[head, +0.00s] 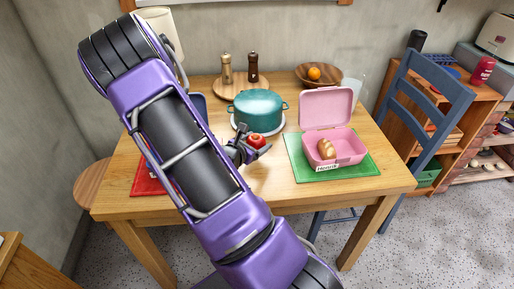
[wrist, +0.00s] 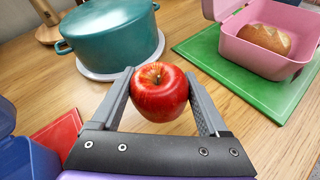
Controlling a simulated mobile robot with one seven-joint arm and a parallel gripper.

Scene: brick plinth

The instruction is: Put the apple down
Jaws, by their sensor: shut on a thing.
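A red apple (head: 256,140) is held between the fingers of my gripper (head: 248,150), over the middle of the wooden table. In the wrist view the apple (wrist: 159,91) sits between both fingertips of my gripper (wrist: 160,98), stem up. Whether its underside touches the table is hidden. The teal pot (wrist: 112,36) is just behind it. A pink lunchbox (head: 327,125) stands open to the right with a bread roll (head: 326,149) inside.
The lunchbox stands on a green mat (head: 366,166). A red mat (head: 147,183) and a blue box (wrist: 28,158) are at left, partly behind my arm. Two mills (head: 253,67) and a wooden bowl with an orange (head: 314,73) stand at the back. Bare table (head: 270,185) lies in front.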

